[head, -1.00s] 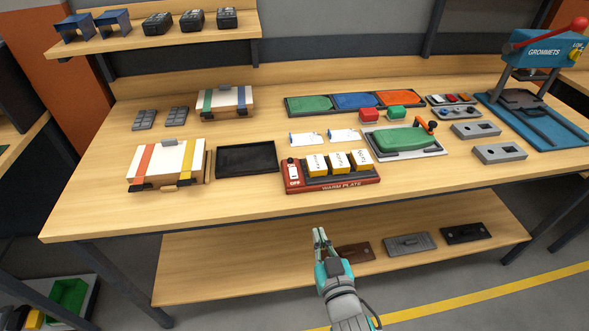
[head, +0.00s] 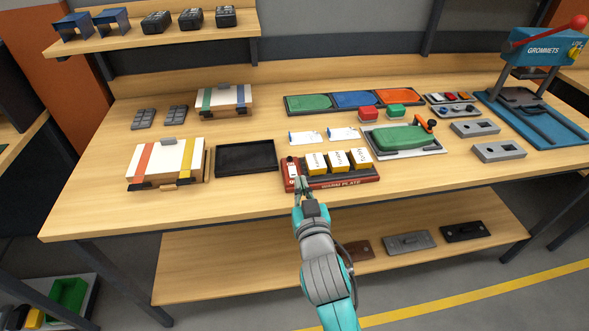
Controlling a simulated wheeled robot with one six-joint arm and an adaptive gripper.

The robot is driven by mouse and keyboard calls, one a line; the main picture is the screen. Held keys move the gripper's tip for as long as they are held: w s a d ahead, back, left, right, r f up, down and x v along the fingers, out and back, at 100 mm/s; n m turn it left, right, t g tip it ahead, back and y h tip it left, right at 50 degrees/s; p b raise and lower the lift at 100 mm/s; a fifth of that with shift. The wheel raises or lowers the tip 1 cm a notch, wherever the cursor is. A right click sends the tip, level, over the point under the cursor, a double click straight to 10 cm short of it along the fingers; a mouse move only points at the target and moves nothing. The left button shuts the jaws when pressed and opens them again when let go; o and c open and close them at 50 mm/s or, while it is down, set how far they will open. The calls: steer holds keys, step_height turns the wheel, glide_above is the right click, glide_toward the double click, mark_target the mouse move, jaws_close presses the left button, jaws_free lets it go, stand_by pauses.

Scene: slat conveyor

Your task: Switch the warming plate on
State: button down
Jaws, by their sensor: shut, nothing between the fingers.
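The warming plate (head: 341,183) is a red base marked "WARM PLATE" near the front edge of the table, with several yellow-and-white blocks (head: 338,161) on it. At its left end is a white switch (head: 293,170) on a red mount, now partly hidden by my fingers. In the earlier view the label at the switch seems to read "OFF"; now that label is covered. My gripper (head: 301,181) is shut and empty, its fingertips at the front of the switch. I cannot tell whether they touch it.
A black tray (head: 246,158) lies just left of the plate. A green piece in a grey holder (head: 400,139) with an orange-knobbed lever stands to the right. White cards (head: 343,133) lie behind. The table front (head: 235,198) is clear.

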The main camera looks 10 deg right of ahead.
glide_above(294, 173)
steer(key=shift+s+f, duration=0.25)
steer(key=shift+s, duration=0.1)
step_height(294, 173, down, 2)
steer(key=shift+w+f, duration=0.15)
steer(key=shift+f, duration=0.05)
steer(key=shift+w+f, duration=0.15)
steer(key=shift+f, duration=0.65)
